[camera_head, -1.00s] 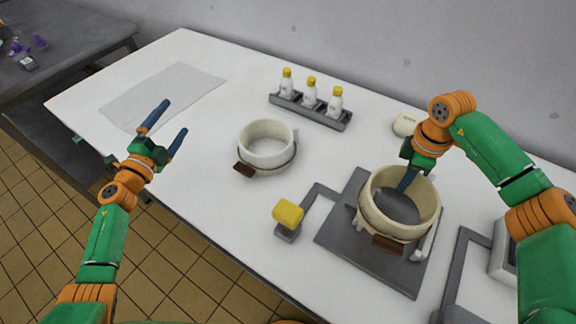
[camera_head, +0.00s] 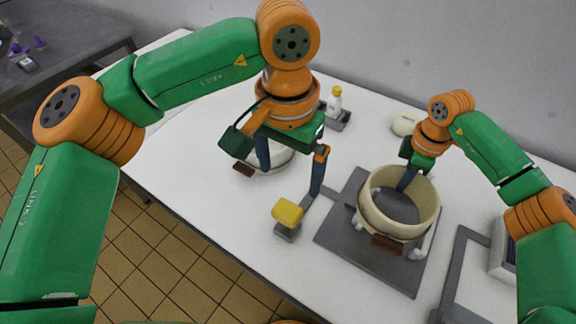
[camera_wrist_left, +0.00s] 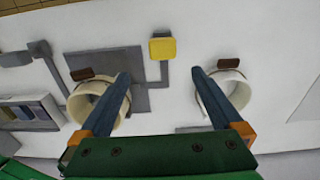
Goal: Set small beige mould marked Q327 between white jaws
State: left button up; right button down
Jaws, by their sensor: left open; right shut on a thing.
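The beige mould (camera_head: 400,222), a round open ring with a brown tag, stands over the dark plate (camera_head: 335,237). White jaws (camera_head: 417,254) show at its lower sides. Whether it touches them I cannot tell, and I can read no marking. My right gripper (camera_head: 406,182) is shut on its back rim, one blue finger inside. In the left wrist view the beige mould (camera_wrist_left: 80,107) is left and the white mould (camera_wrist_left: 236,92) right.
A yellow button (camera_head: 287,212) on a grey stand is joined to the plate by a grey strip. A yellow-capped bottle (camera_head: 334,100) stands in a rack at the back. A small cream object (camera_head: 404,124) lies behind the right gripper. The front left table is clear.

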aim_at(287, 210)
pick_arm(q)
notch_tip(287, 210, down, 12)
jog(key=shift+a+r, duration=0.1)
jog(key=shift+a, duration=0.05)
jog(key=c, duration=1.4)
jog(key=shift+f, duration=1.95)
pick_arm(e)
jog(key=shift+f, duration=0.15)
